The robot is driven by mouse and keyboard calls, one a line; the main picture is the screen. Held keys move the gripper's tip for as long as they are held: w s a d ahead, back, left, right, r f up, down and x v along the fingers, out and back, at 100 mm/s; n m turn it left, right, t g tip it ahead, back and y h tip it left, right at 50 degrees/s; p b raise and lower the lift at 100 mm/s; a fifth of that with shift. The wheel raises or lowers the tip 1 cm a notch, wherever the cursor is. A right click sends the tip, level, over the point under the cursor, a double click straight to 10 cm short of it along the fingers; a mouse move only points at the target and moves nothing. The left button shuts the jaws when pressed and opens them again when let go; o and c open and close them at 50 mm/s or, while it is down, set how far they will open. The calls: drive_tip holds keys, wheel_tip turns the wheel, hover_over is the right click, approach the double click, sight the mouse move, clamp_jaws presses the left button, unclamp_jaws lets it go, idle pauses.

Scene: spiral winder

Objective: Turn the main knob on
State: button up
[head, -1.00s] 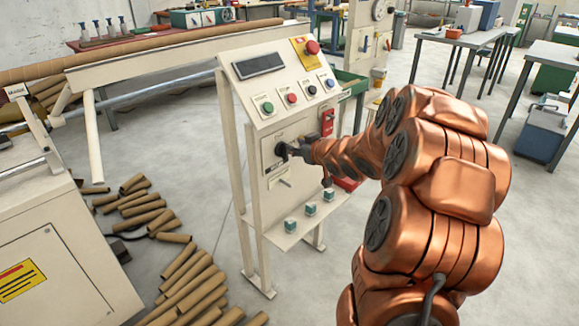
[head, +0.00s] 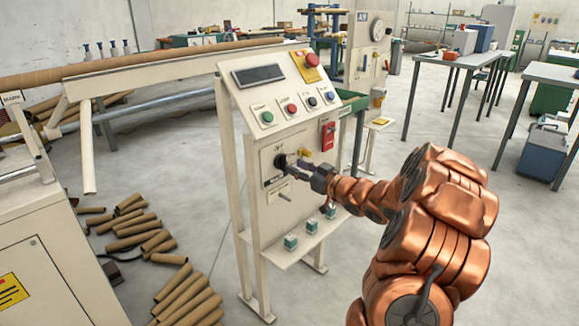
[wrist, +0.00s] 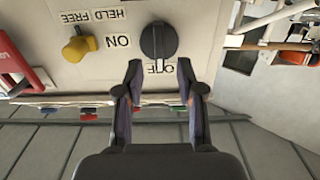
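The main knob is a round black knob (head: 280,160) on the front of the cream control panel (head: 262,140). In the wrist view, which is upside down, the knob (wrist: 158,42) lies just beyond my fingertips. Its white line runs toward the partly hidden OFF label (wrist: 158,68); the ON label (wrist: 118,41) is beside it. My gripper (head: 290,163) is in front of the knob in the head view. In the wrist view my gripper (wrist: 160,68) is open and empty, its fingers spread to either side of the knob's line; contact is not visible.
A yellow knob (wrist: 78,48) with HELD and FREE labels is close beside the main knob.

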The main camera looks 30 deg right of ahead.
sight(287, 163)
drive_tip(key=shift+x, duration=1.85)
clamp_jaws()
